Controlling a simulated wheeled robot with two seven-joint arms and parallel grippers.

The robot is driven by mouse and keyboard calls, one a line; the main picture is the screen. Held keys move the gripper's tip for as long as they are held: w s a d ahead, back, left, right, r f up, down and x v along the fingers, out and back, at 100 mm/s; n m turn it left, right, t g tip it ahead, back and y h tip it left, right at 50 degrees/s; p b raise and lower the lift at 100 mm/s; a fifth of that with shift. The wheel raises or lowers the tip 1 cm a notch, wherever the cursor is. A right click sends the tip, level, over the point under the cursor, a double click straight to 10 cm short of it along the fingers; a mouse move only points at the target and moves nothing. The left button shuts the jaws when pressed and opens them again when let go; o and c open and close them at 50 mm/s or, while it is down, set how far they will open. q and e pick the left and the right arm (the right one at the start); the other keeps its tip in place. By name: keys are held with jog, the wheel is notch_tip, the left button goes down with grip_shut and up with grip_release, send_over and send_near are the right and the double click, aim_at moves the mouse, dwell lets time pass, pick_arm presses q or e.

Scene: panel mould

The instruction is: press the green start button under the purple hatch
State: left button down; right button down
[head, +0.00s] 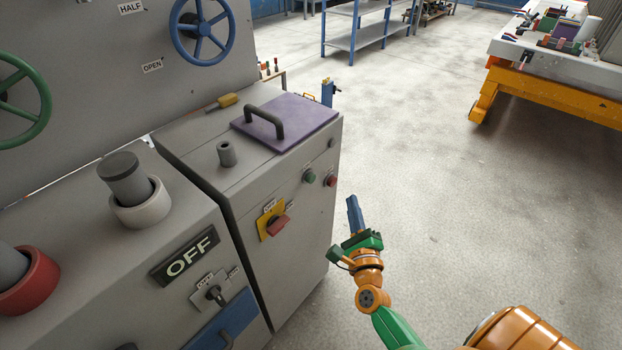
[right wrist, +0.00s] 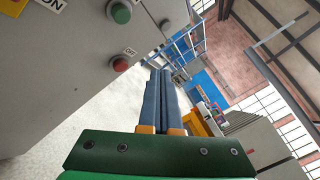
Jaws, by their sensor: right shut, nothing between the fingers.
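The purple hatch (head: 285,121) lies flat on top of the grey cabinet, with a dark handle on it. The green start button (head: 309,176) is on the cabinet's front face below the hatch. A red button (head: 331,180) sits to its right. In the right wrist view the green button (right wrist: 121,13) is at the top left, and the red button (right wrist: 120,64) is below it. My right gripper (head: 352,201) is shut and empty. It is in front of the cabinet, to the right of both buttons and apart from them. My left gripper is not in view.
A yellow plate with a red switch (head: 274,224) is on the same cabinet face. An OFF sign (head: 185,256) is on the panel at lower left. A yellow-framed table (head: 560,85) stands far right. The floor (head: 440,190) right of the cabinet is clear.

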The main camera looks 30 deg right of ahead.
aim_at(311, 178)
jog(key=w+a+b, duration=0.1)
jog(key=w+a, duration=0.2)
jog(key=w, duration=0.5)
jog(key=shift+a+b, duration=0.2)
jog(key=shift+b, duration=0.1)
jog(key=shift+w, duration=0.15)
dwell(1.6)
jog(key=shift+w+a, duration=0.15)
jog(key=shift+w, duration=0.15)
jog(key=shift+w+a+b, duration=0.15)
jog(key=shift+w+b, duration=0.25)
dwell(0.6)
dwell(0.4)
jog(key=shift+s+d, duration=0.25)
jog(key=shift+s, duration=0.55)
